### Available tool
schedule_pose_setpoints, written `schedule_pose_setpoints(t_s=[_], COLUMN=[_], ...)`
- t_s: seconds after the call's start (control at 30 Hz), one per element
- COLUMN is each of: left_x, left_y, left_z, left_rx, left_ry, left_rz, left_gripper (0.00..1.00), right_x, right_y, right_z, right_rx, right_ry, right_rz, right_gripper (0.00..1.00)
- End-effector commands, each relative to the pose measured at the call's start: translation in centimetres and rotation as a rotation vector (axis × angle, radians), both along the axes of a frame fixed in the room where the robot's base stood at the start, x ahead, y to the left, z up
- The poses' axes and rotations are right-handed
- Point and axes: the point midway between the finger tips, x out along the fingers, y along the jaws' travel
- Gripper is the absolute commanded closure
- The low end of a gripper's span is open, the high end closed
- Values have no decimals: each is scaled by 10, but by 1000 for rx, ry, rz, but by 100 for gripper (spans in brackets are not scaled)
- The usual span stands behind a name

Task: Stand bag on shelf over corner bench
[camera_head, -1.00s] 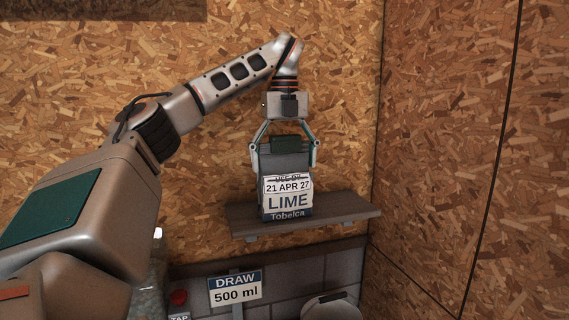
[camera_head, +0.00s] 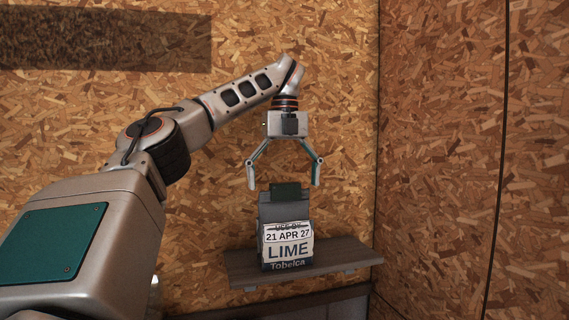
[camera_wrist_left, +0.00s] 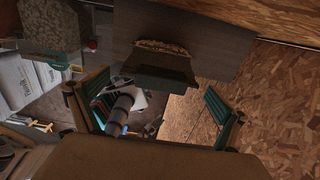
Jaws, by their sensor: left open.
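The dark grey bag (camera_head: 287,213) with a white "LIME" label stands upright on the wooden shelf (camera_head: 348,254) in the head view. Its label faces me, and a green piece shows at its top. My left gripper (camera_head: 284,186) is directly above the bag, fingers spread and pointing down. The fingers are clear of the bag's sides. In the left wrist view, the dark bag (camera_wrist_left: 160,66) lies beyond the open fingers, over the grey-brown shelf (camera_wrist_left: 220,35). My right gripper is in neither view.
The chipboard back wall (camera_head: 345,110) is behind the shelf, and a side wall (camera_head: 440,150) meets it in the corner at the right. The shelf is bare on both sides of the bag. Bench-level clutter shows below in the left wrist view.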

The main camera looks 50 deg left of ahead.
Motion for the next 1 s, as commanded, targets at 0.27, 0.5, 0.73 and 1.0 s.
schedule_pose_setpoints(t_s=[0.27, 0.5, 0.73, 1.0], left_x=[0, 0, 0, 0], left_y=[0, 0, 0, 0], left_z=[35, 47, 55, 56], left_rx=[2, -2, 0, 0], left_ry=[1, 7, -1, -2], left_rz=[4, 3, 1, -1], left_gripper=[0, 0, 0, 0], right_x=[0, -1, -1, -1], right_y=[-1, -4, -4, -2], right_z=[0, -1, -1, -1], right_rx=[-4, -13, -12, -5], right_ry=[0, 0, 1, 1], right_rz=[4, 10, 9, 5], right_gripper=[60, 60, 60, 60])
